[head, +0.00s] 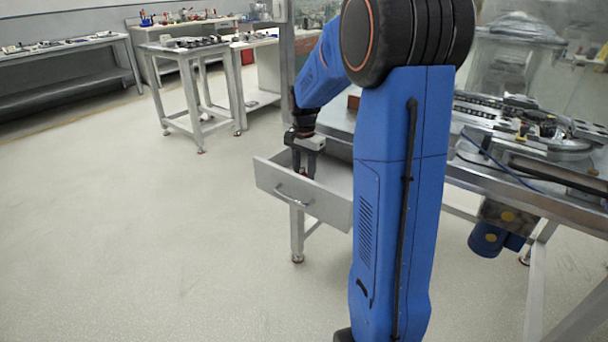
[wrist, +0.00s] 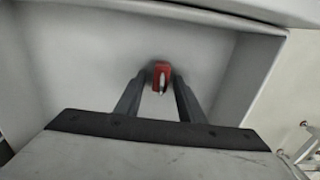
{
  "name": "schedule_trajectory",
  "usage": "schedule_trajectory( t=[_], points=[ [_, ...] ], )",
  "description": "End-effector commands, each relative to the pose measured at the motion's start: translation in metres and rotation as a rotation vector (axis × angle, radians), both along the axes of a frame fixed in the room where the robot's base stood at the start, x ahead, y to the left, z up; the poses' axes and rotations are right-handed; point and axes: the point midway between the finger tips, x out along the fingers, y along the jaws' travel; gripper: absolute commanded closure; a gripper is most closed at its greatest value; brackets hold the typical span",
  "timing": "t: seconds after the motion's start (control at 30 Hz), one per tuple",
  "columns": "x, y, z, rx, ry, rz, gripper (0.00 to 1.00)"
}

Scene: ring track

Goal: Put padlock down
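The padlock (wrist: 161,74) has a red body with a light metal part and shows in the wrist view at my fingertips. My gripper (wrist: 161,88) points down into an open grey drawer (wrist: 85,50), with its two fingers on either side of the padlock. The fingers look close against it, though the exact contact is hard to see. In the head view my gripper (head: 304,174) reaches into the drawer (head: 284,193), and the padlock is hard to make out there. I cannot tell whether the padlock touches the drawer floor.
The drawer is pulled out from a metal workbench (head: 470,178) that carries machine parts. My blue arm hides part of the bench and drawer. A small grey table (head: 180,52) stands farther back. The floor (head: 130,210) to the left is clear.

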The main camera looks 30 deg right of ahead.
Motion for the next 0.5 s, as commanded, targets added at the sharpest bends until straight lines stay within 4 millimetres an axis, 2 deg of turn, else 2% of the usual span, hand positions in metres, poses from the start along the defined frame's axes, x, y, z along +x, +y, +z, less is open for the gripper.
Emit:
schedule_trajectory(
  t=[0.17,0.5],
  points=[
    [0.000,0.000,0.012,0.000,-0.002,0.000,0.65],
    [0.001,0.000,0.075,-0.002,-0.004,0.000,0.65]
  ],
)
